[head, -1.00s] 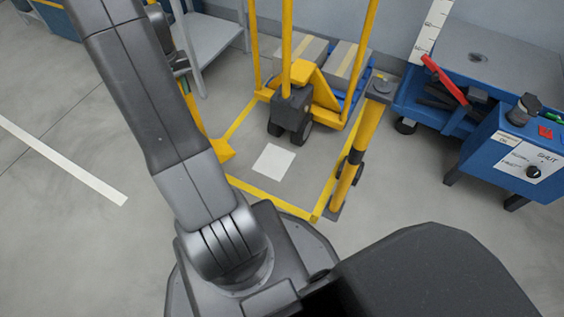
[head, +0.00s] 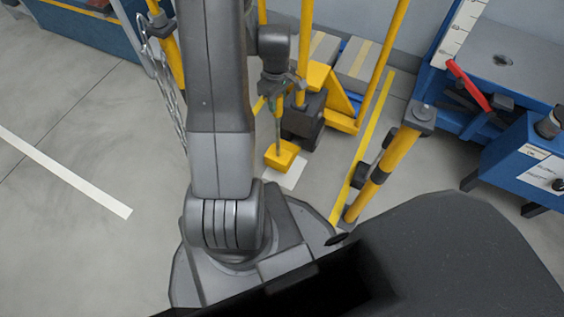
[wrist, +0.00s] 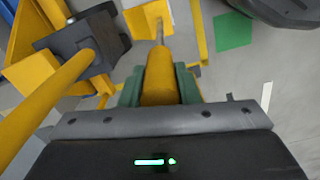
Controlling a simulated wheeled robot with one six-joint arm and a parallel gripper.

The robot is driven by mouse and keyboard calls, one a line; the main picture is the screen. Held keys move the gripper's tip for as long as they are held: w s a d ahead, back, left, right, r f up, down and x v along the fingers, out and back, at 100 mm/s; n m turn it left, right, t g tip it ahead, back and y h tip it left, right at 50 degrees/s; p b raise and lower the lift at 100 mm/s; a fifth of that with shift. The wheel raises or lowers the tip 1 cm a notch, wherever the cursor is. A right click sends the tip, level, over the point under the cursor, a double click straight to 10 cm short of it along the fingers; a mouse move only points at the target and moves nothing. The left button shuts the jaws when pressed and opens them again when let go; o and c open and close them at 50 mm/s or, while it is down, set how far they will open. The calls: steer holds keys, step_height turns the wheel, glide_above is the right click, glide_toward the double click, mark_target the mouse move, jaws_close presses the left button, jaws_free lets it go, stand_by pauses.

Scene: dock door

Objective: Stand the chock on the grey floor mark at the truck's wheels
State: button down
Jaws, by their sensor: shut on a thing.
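My gripper (head: 278,92) is shut on the upright yellow handle of the chock; in the wrist view its green jaws close around that handle (wrist: 160,75). The yellow chock (head: 282,155) hangs below on a thin rod and shows at the top of the wrist view (wrist: 142,20). It is over or on a pale grey-white square floor mark (head: 292,180), covering part of it. I cannot tell if it touches the floor. The yellow pallet truck (head: 343,100) stands just behind, its dark wheel housing (head: 303,116) close to the chock; this housing also shows in the wrist view (wrist: 80,42).
A yellow post (head: 385,170) stands to the right, beside a yellow floor line (head: 372,125). A blue control box (head: 520,165) and a blue bench are farther right. A chain (head: 172,90) hangs at left. A green patch (wrist: 234,32) shows in the wrist view. Floor at left is open.

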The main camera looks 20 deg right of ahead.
steer(key=shift+s+d+f, duration=0.2)
steer(key=shift+d+f, duration=0.05)
steer(key=shift+d, duration=0.15)
step_height(320, 180, down, 10)
steer(key=b, duration=0.4)
steer(key=shift+r, duration=0.15)
steer(key=shift+f, duration=0.25)
steer(key=c, duration=1.1)
jaws_free()
steer(key=shift+r, duration=0.1)
step_height(320, 180, up, 12)
steer(key=p, duration=0.4)
steer(key=shift+r, duration=0.15)
